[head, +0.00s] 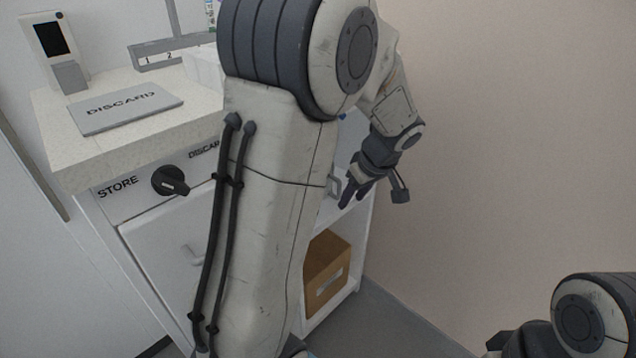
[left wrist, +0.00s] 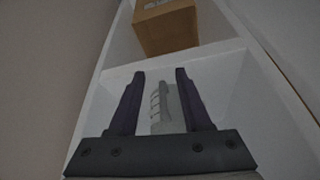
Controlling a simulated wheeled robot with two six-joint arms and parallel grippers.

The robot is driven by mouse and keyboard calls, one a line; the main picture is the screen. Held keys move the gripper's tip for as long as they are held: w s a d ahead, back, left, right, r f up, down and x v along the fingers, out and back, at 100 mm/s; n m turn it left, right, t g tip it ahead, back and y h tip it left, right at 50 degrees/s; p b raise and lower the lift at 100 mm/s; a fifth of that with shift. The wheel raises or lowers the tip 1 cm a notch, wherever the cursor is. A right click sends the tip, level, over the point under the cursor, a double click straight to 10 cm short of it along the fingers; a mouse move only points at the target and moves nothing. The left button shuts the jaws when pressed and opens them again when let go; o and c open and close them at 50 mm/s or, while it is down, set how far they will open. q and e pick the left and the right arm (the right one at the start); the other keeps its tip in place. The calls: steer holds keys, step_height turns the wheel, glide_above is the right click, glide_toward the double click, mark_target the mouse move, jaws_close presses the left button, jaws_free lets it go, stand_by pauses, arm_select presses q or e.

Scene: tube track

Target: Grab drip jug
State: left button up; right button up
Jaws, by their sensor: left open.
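The drip jug (left wrist: 168,108) is a pale grey vessel with graduation marks in the left wrist view. It stands on the upper shelf of an open unit, between the two fingers of my left gripper (left wrist: 160,90). The gripper is open, and thin gaps show on both sides of the jug. In the head view, my left gripper (head: 357,192) points down at the shelf. A grey loop (head: 334,187), which looks like the jug's handle, shows beside my arm; the rest of the jug is hidden behind my arm.
A brown box (head: 326,268) sits on the shelf below; it also shows in the left wrist view (left wrist: 166,27). A counter (head: 60,125) bears a DISCARD plate (head: 127,109). A STORE/DISCARD knob (head: 170,181) is on its front. A wall (head: 520,130) stands to the right.

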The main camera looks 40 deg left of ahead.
mark_target(339, 198)
arm_select(q)
steer(key=a, duration=0.1)
steer(key=w+a, duration=0.1)
steer(key=a, duration=0.1)
steer(key=a+b, duration=0.1)
steer(key=shift+w+a+f, duration=0.25)
steer(key=shift+a+f, duration=0.1)
steer(key=shift+f, duration=0.05)
steer(key=shift+w+f, duration=0.1)
steer(key=shift+f, duration=0.1)
jaws_close()
stand_by(0.9)
